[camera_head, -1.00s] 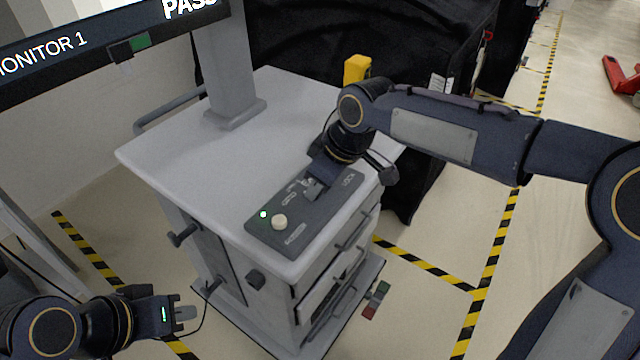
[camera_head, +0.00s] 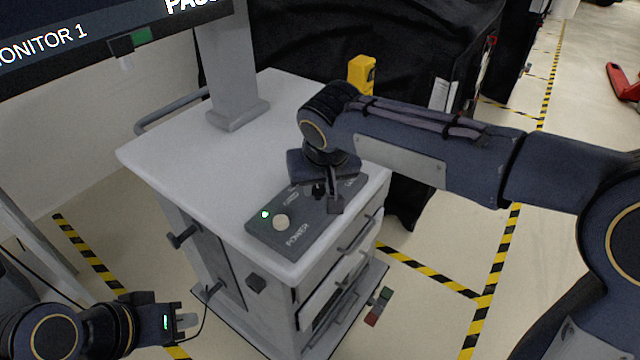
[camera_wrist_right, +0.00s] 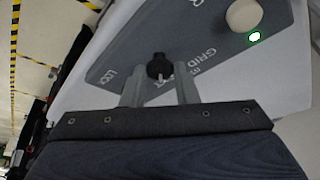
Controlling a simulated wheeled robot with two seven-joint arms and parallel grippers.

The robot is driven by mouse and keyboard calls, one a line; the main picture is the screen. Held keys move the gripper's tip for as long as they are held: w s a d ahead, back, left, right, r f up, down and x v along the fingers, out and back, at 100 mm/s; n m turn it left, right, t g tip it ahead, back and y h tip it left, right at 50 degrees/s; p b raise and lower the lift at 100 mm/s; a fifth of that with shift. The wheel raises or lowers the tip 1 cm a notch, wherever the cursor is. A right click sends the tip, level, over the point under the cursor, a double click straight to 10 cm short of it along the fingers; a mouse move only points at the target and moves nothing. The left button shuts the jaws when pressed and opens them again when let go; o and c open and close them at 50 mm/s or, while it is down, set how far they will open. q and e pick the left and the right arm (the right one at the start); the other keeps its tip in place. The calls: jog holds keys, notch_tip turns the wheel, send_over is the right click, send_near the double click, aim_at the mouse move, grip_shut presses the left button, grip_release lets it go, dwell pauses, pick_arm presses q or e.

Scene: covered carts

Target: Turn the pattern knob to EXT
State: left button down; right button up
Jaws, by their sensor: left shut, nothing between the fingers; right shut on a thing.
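The dark grey control panel (camera_head: 268,237) lies on the front edge of the cart top. The small black knob (camera_wrist_right: 159,66) with a white pointer mark shows between my right gripper's fingers (camera_wrist_right: 160,85) in the right wrist view, and the fingers are shut on it. In the head view the right gripper (camera_head: 327,195) points down at the panel and mostly hides the knob. GRID is readable beside the knob; other lettering is partly covered, so I cannot tell which label the pointer meets. My left gripper (camera_head: 187,321) is shut and empty, low at the left, apart from the cart.
A round cream POWER button (camera_head: 281,222) and a lit green lamp (camera_head: 265,214) sit on the panel near the knob. The grey cart (camera_head: 200,160) carries a monitor post (camera_head: 228,80). A black-covered cart (camera_head: 330,40) stands behind. The cart top's left part is clear.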

jog(key=shift+m, duration=0.5)
jog(key=o, duration=1)
jog(key=v, duration=0.8)
jog(key=shift+a, duration=0.2)
jog(key=shift+f, duration=0.1)
